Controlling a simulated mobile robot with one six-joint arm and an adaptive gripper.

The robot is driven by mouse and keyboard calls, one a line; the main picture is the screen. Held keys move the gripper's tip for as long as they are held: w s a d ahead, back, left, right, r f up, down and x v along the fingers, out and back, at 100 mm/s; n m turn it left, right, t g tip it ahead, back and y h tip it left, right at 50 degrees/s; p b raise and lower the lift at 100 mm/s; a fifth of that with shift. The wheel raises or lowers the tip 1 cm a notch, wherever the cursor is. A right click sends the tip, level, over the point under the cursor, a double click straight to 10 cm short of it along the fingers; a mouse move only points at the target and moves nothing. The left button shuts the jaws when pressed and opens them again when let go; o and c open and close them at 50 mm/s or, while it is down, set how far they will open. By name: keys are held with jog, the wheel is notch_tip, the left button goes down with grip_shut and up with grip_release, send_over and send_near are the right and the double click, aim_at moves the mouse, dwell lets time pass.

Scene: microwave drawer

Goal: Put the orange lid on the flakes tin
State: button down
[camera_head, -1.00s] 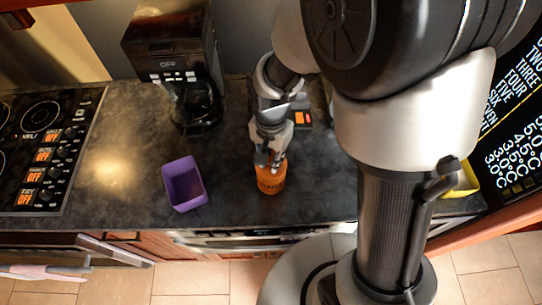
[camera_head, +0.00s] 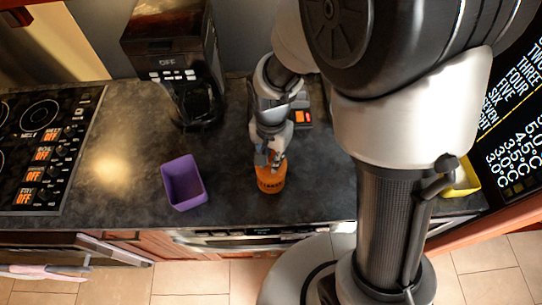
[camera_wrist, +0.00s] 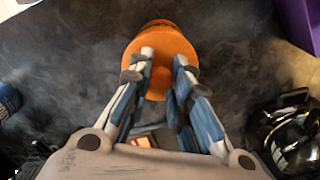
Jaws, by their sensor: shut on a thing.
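The flakes tin (camera_head: 271,184), orange with dark lettering, stands near the counter's front edge in the head view. My gripper (camera_head: 268,161) is directly above it. In the wrist view the round orange lid (camera_wrist: 160,84) lies between and beyond the fingertips of my gripper (camera_wrist: 164,58), which are closed on it. An orange side wall, apparently the tin's, shows past the lid's far edge. The lid covers the tin's mouth from this angle. I cannot tell whether the lid is fully seated or slightly raised.
A purple open bin (camera_head: 184,184) stands left of the tin. A coffee maker (camera_head: 172,70) with a dark glass jug is at the back, and a stove (camera_head: 45,150) is at far left. A small dark device with an orange panel (camera_head: 303,116) sits behind my gripper. Counter between bin and tin is clear.

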jog(key=shift+f, duration=0.15)
dwell(0.5)
jog(key=c, duration=1.4)
grip_release()
jog(key=shift+o, duration=0.5)
jog(key=o, duration=0.4)
jog(key=shift+r+p, duration=2.75)
jog(key=shift+r, duration=0.8)
